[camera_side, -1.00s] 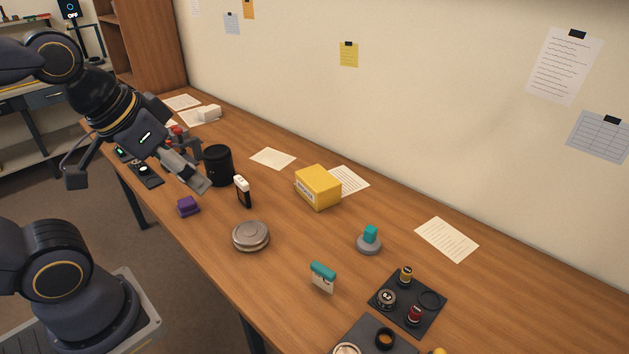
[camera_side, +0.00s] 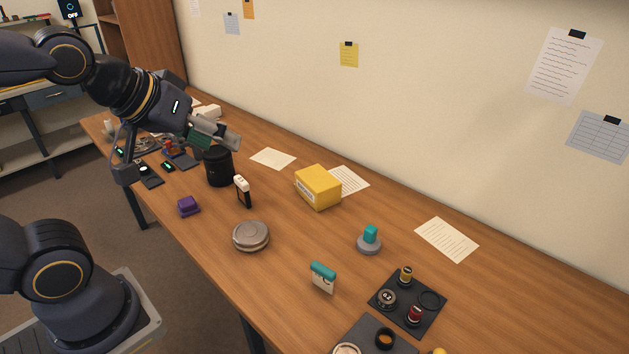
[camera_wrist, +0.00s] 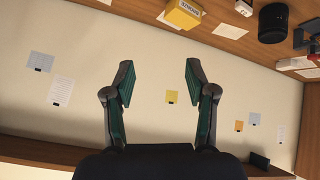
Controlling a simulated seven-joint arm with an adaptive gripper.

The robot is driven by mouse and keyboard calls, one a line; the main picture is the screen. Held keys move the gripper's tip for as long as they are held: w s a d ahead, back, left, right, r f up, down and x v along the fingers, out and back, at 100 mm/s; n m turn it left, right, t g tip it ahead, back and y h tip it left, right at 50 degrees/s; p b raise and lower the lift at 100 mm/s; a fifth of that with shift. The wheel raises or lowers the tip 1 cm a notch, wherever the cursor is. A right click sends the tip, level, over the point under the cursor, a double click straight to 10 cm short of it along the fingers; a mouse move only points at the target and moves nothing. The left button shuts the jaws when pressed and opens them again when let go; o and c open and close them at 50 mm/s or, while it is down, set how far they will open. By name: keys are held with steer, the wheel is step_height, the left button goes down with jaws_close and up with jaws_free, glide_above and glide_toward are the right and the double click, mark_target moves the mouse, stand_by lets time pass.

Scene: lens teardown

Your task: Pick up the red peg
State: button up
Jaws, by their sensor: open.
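A small red piece (camera_side: 168,143) shows on the far left of the table in the side view, low beside the dark mats and partly crowded by other parts. I cannot tell whether it is the red peg. A dark red knobbed cylinder (camera_side: 414,315) stands upright on a black tray (camera_side: 408,297) at the lower right. My gripper (camera_side: 222,136) is above the table near the black cylinder, far from the tray. In the wrist view my gripper (camera_wrist: 159,75) has its fingers spread, with nothing between them, and faces the wall.
The black cylinder (camera_side: 218,167) stands below my gripper. A white-topped black block (camera_side: 243,190), purple block (camera_side: 188,206), round metal tin (camera_side: 251,236), yellow box (camera_side: 318,187) and teal-topped pieces (camera_side: 323,277) are spread along the table. Bare wood lies between them.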

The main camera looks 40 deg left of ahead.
steer(key=w+d+f+n, duration=0.2)
steer(key=w, duration=0.3)
steer(key=n+h, duration=1.1)
steer(key=n, duration=0.8)
glide_toward(416, 308)
steer(key=shift+g, duration=0.3)
steer(key=x, duration=0.5)
steer(key=shift+w+a+f, duration=0.15)
steer(key=shift+a+f, duration=0.05)
steer(key=shift+f, duration=0.1)
steer(key=x, duration=0.5)
steer(key=shift+d+f, duration=0.1)
steer(key=shift+d, duration=0.1)
jaws_close()
